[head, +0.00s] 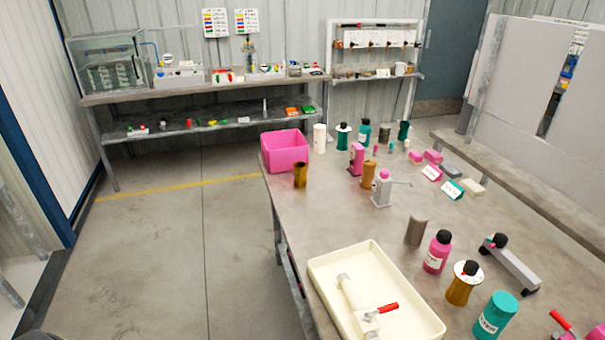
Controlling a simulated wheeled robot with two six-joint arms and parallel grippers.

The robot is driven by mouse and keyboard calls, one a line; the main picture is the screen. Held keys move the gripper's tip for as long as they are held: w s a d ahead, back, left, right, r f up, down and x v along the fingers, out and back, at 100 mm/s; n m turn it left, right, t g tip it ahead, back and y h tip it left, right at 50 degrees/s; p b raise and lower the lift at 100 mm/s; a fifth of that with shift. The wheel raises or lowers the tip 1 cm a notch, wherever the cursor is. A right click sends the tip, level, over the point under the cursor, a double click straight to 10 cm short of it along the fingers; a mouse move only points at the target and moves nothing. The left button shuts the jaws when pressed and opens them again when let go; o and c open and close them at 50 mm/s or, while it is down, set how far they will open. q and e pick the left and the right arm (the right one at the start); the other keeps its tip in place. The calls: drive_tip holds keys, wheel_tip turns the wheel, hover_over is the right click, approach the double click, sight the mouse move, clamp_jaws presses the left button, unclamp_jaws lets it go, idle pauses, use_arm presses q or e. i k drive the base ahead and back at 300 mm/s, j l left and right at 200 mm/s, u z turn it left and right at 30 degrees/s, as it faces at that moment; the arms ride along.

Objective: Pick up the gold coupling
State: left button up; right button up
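A dark gold, open-topped cylinder (300,176), which looks like the gold coupling, stands upright on the table (330,215) near its left edge. It is just in front of the pink bin (284,152) and apart from other things. A lighter orange-brown cylinder (369,175) stands farther right, beside a pink pump body (356,158). A gold body with a white flange and black knob (461,286) stands at the front right. Neither of my grippers shows in the head view.
A cream tray (325,265) with a white fitting and red-handled valve lies at the table's front. A grey-brown sleeve (415,231), pink bottle (437,252) and teal cylinder (496,318) stand to its right. Floor (165,255) left of the table is clear.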

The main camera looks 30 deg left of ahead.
sight(300, 180)
drive_tip(key=k+j, duration=0.1)
drive_tip(key=j, duration=0.35)
drive_tip(key=j+z, duration=0.1)
drive_tip(key=j, duration=0.3)
drive_tip(key=i+j+z, duration=0.1)
drive_tip(key=j, duration=0.3)
drive_tip(key=i+j+z, duration=0.15)
drive_tip(key=j, duration=0.25)
drive_tip(key=i+j+z, duration=0.1)
drive_tip(key=j, duration=0.35)
drive_tip(key=i+j+z, duration=0.1)
drive_tip(key=j, duration=0.35)
drive_tip(key=i, duration=0.1)
